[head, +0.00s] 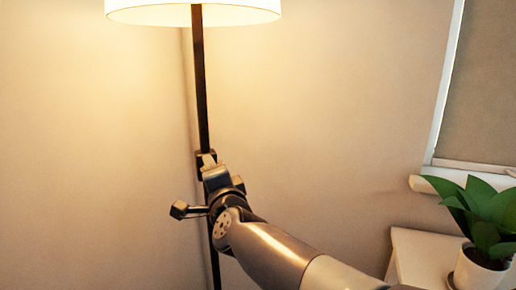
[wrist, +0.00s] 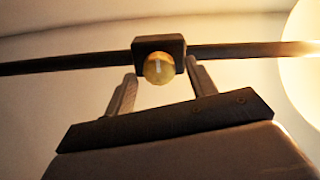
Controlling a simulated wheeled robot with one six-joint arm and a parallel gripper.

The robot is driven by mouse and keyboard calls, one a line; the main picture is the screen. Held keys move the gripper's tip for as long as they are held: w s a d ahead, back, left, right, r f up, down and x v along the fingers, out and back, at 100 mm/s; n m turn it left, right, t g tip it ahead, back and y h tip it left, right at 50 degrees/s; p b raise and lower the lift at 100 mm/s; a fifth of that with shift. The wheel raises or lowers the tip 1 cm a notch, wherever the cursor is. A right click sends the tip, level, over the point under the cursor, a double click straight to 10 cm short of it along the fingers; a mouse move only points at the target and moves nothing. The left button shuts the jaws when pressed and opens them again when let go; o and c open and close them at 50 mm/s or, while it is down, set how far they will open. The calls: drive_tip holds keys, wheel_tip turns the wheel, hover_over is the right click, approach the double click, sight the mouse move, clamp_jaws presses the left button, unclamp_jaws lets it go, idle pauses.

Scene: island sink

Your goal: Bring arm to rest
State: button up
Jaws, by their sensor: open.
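My arm (head: 265,248) reaches from the lower right up to a floor lamp in the head view. My gripper (wrist: 160,72) is open in the wrist view, its fingers apart on either side of a round brass knob (wrist: 159,68). The knob sits on a dark box (wrist: 158,45) on the lamp's pole (wrist: 75,64). I cannot tell whether a finger touches the knob or box. In the head view the gripper (head: 208,164) is at the pole (head: 201,90), partly covering the box.
The lit lampshade (head: 195,10) is above the gripper. Bare walls (head: 90,150) meet in a corner behind the lamp. A potted plant (head: 482,215) stands on a white table (head: 420,258) at the right, below a window with a blind (head: 485,85). Free space lies left of the arm.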

idle(0.4)
drive_tip(key=p+v, duration=0.3)
drive_tip(key=v, duration=0.8)
drive_tip(key=w+a+n+p, duration=0.4)
drive_tip(key=w+n+p, duration=0.6)
drive_tip(key=n+p, duration=0.7)
drive_tip(key=p, duration=0.3)
drive_tip(key=shift+a+r+n, duration=0.15)
drive_tip(key=shift+r+n, duration=0.1)
drive_tip(key=shift+n, duration=0.05)
idle(0.5)
drive_tip(key=shift+w+f, duration=0.1)
idle(0.4)
